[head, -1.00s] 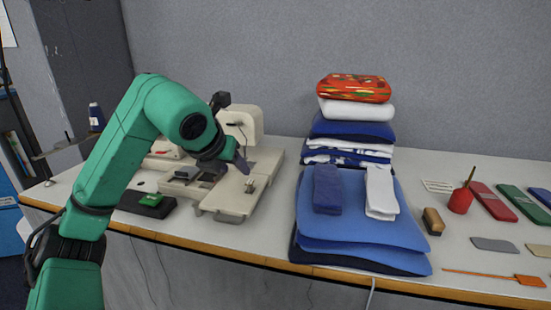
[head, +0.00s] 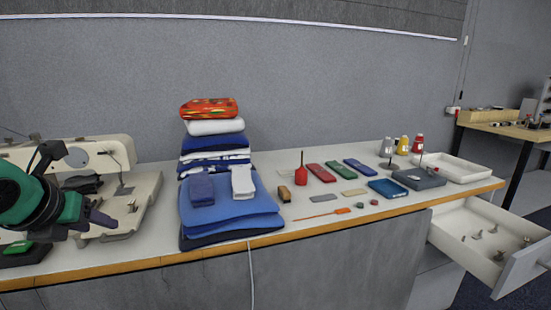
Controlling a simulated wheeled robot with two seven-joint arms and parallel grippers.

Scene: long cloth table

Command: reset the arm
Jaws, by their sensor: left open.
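My left arm comes in from the left edge, green with a black wrist. My left gripper (head: 92,216) is in front of the sewing machine (head: 125,190) at the left end of the table (head: 330,215). Its fingers are small and dark here, appear empty, and are open. Part of the machine is hidden behind my wrist. My right gripper is not in the picture.
Folded blue cloths (head: 232,210) and a stack of folded textiles (head: 212,127) stand right of the machine. A red oil can (head: 302,179), coloured cases and a white tray (head: 455,168) lie further right. An open drawer (head: 480,240) juts out at the right front.

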